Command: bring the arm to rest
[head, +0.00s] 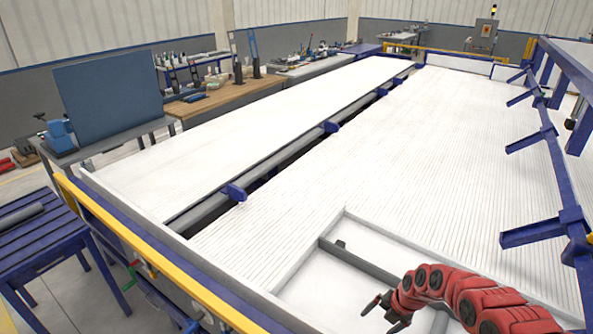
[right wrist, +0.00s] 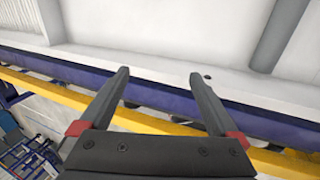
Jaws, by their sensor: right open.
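My right arm (head: 480,300) is red and comes in from the bottom right of the head view. Its gripper (head: 382,311) hangs over the white tray-like area at the near end of the pipe bed. In the right wrist view the two dark fingers of my right gripper (right wrist: 160,78) stand wide apart with nothing between them. Beyond the fingers are a white ledge, a blue beam and a yellow rail. My left gripper is not in view.
A long ribbed white bed (head: 400,150) fills the middle. A yellow rail (head: 150,250) runs along its near left edge. Blue brackets (head: 532,232) stick out at the right. A blue slatted table (head: 55,235) stands at the left. A grey bar (head: 360,263) crosses the near white area.

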